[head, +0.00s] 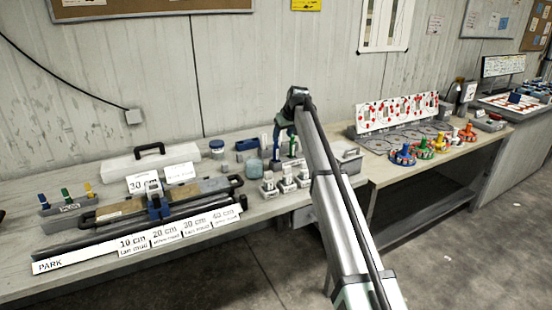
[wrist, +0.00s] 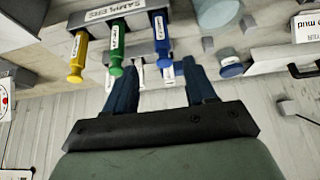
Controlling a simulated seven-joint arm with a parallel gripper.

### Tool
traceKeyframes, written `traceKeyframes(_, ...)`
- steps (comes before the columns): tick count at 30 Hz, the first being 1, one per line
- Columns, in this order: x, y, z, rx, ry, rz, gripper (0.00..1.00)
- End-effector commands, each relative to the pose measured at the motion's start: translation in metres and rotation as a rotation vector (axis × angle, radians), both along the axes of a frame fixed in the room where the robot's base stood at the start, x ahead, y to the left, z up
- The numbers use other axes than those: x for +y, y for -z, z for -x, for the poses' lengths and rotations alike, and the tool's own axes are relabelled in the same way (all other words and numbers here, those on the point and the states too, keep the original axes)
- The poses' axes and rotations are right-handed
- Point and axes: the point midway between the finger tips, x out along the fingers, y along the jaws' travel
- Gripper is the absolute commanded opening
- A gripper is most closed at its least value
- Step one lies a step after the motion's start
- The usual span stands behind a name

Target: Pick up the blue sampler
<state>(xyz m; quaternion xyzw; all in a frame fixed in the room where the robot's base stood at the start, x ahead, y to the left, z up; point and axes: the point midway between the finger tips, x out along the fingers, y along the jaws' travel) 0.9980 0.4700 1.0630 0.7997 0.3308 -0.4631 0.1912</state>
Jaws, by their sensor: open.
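The blue sampler (wrist: 161,38) stands in a grey rack (wrist: 188,20) labelled as samplers, beside a green sampler (wrist: 116,48) and a yellow sampler (wrist: 76,57). The wrist view shows them upside down. My gripper (wrist: 162,88) is open and empty, with dark blue fingers. In the wrist view the blue sampler's end shows between the fingers, nearer the right one; I cannot tell how far beyond the fingertips it is. My arm hides part of the rack.
A blue-lidded jar (head: 217,148) and a white case (head: 150,165) are to the left. A rack of coloured plugs (head: 67,207) stands at the far left. The wall is close behind.

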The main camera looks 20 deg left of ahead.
Motion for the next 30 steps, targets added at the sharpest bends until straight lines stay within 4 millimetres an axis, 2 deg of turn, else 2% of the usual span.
traceKeyframes(7,0.016,0.038,-0.016,0.0,-0.001,0.001,0.55)
traceKeyframes(17,0.024,0.054,-0.023,0.0,-0.002,0.001,0.55)
traceKeyframes(27,0.042,0.088,-0.037,0.0,-0.001,0.0,0.55)
traceKeyframes(30,0.043,0.091,-0.038,-0.002,0.0,0.0,0.55)
